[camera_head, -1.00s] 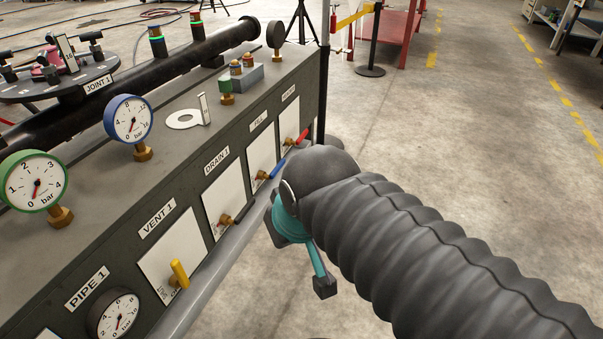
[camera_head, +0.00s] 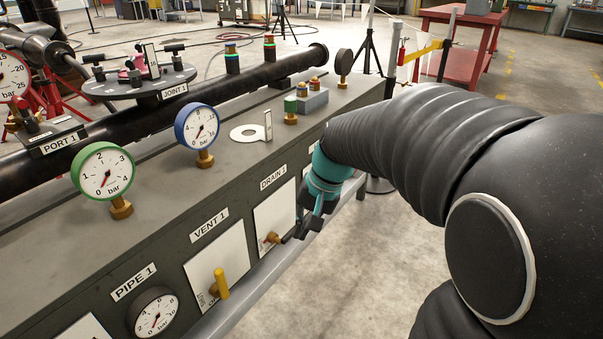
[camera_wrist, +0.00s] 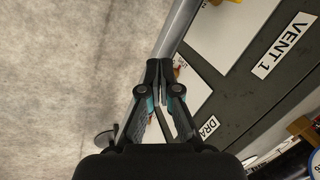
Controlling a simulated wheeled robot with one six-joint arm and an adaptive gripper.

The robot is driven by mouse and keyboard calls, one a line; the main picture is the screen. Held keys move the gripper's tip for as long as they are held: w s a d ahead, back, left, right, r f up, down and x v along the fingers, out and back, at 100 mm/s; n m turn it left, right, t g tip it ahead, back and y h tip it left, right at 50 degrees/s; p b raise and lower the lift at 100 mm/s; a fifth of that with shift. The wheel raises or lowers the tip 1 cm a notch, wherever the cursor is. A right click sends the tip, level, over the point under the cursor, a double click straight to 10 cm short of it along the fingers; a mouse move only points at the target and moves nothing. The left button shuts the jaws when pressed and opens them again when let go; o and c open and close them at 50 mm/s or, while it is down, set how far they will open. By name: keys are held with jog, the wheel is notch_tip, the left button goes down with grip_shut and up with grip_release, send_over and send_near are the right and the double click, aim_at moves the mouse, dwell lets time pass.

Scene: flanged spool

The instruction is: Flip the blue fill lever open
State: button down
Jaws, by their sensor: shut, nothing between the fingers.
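The blue fill lever is not visible in either current view; my arm and gripper cover most of the panel just beyond DRAIN 1. My gripper (camera_head: 304,232) is at the front face of the bench, beside the dark drain lever (camera_head: 283,240) on the DRAIN 1 plate (camera_head: 274,212). In the wrist view its fingers (camera_wrist: 160,72) are shut and empty, with a grey rail and a small brass part by the tips. I cannot tell whether the fingertips touch anything.
The yellow vent lever (camera_head: 221,284) sticks out from the VENT 1 plate (camera_head: 232,254). A grey rail (camera_head: 262,281) runs along the bench's lower front edge. Gauges and a black pipe stand on top. The concrete floor (camera_head: 345,270) in front is clear.

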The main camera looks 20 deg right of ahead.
jog(key=w+d+f+m+t+y+b, duration=0.1)
jog(key=w+d+f+m+y, duration=0.35)
jog(key=w+f, duration=0.6)
jog(key=w+d+f+m+t+y+b, duration=0.1)
jog(key=w+d+f+m+y+b, duration=0.3)
jog(key=f, duration=1.1)
jog(key=w+d+f+m+t+y+p, duration=0.1)
jog(key=w+d+f+m+y, duration=0.15)
jog(key=w+f+m, duration=0.65)
jog(key=w+d+f+m+t+y, duration=0.2)
jog(key=w+d+f+t, duration=0.2)
jog(key=w+d+t, duration=0.35)
jog(key=s+d+r+m+t+b, duration=0.1)
jog(key=d+m+t, duration=0.3)
jog(key=d+t, duration=0.5)
jog(key=shift+s+d, duration=0.25)
jog(key=shift+s, duration=0.3)
jog(key=shift+w+r, duration=0.1)
jog(key=shift+r, duration=0.1)
